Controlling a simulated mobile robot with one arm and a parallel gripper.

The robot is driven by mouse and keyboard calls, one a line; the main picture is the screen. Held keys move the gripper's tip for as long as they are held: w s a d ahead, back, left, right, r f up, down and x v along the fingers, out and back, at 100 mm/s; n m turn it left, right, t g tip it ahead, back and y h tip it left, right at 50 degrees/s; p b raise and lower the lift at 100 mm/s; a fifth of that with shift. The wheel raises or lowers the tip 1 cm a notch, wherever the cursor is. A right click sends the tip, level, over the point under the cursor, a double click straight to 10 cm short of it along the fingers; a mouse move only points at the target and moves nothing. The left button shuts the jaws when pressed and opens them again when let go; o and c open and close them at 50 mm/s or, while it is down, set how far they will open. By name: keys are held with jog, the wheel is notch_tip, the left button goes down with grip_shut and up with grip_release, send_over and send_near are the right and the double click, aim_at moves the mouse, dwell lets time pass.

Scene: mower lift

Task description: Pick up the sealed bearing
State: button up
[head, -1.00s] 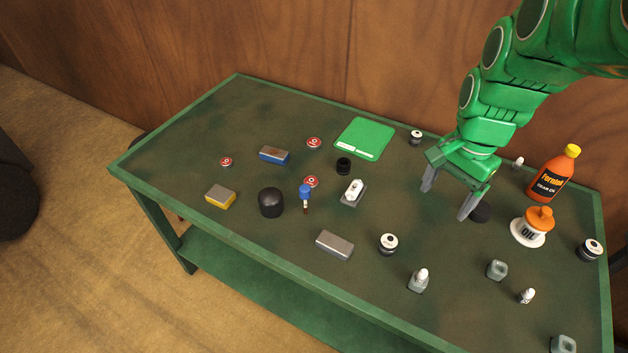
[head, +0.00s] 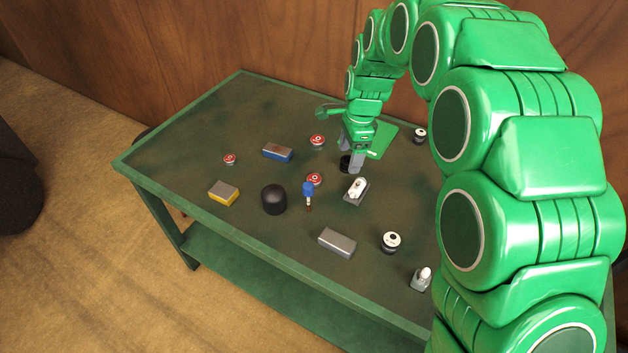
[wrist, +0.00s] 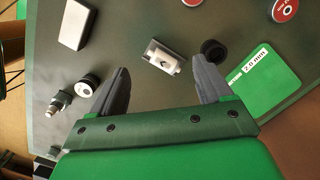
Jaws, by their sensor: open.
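Three small red discs with pale centres, which look like sealed bearings, lie on the bench: one at the left (head: 230,159), one farther back (head: 317,140) and one near the middle (head: 314,180). Two red discs show at the top of the wrist view, one at the right (wrist: 285,9) and one cut off by the edge (wrist: 192,2). My gripper (head: 350,157) is open and empty above the bench, beside a black ring (head: 345,164). In the wrist view the ring (wrist: 213,51) lies just past the right fingertip.
A white part on a grey block (head: 356,188) lies near my gripper. A green pad (wrist: 264,81) is at its right in the wrist view. A blue-handled tool (head: 308,193), black dome (head: 274,199) and grey block (head: 337,242) stand nearby. My arm hides the bench's right side.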

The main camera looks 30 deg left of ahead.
jog(key=m, duration=0.2)
send_near(314, 178)
jog(key=shift+s+d+f, duration=0.2)
jog(key=shift+s, duration=0.15)
jog(key=shift+a+f, duration=0.15)
jog(key=shift+f, duration=1.15)
jog(key=shift+a+f, duration=0.15)
jog(key=shift+f, duration=1.15)
jog(key=shift+a+f, duration=0.2)
jog(key=shift+f, duration=1.1)
jog(key=c, duration=1.2)
jog(key=shift+r, duration=0.15)
